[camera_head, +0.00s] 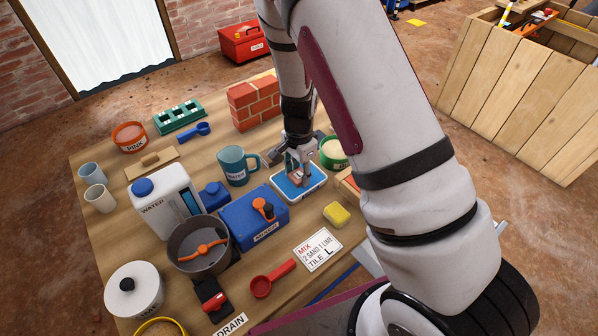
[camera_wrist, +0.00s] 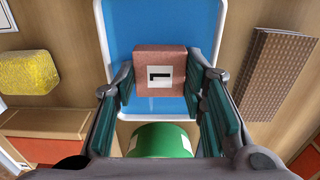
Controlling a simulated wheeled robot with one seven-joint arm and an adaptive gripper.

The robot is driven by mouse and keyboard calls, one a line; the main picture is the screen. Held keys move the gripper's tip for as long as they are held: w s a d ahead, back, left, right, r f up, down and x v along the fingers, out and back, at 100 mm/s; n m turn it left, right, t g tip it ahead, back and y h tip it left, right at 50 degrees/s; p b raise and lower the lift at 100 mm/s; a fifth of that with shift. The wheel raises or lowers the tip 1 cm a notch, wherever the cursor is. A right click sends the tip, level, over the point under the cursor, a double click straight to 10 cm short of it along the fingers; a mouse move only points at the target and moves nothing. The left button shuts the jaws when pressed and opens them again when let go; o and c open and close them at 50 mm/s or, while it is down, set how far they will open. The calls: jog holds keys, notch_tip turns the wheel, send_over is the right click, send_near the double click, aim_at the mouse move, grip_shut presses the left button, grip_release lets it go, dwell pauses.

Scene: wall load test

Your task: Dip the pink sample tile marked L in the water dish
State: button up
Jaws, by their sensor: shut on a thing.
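The pink sample tile (camera_wrist: 160,62) is a reddish-pink block with a white label and a dark bar-like mark on its top face. My gripper (camera_wrist: 160,80) is shut on it, with a green-padded finger at each side. In the head view, my gripper (camera_head: 297,168) points down over the water dish (camera_head: 311,187), a shallow blue tray with a white rim. The dish also fills the area behind the tile in the wrist view (camera_wrist: 122,30). The tile is over or in the dish; I cannot tell whether it touches the water.
A green tub (camera_head: 333,152) stands close behind the dish, and a teal mug (camera_head: 234,166) stands to its left. A yellow sponge (camera_head: 336,214) and a blue mixer box (camera_head: 250,222) lie in front. A brick stack (camera_head: 253,104) stands behind. A sign (camera_head: 318,249) lies near the front edge.

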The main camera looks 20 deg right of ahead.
aim_at(299, 175)
jog(key=shift+f+b, duration=0.3)
jog(key=shift+f, duration=0.3)
dwell(1.3)
jog(key=shift+r+p, duration=2.9)
jog(key=shift+r, duration=0.65)
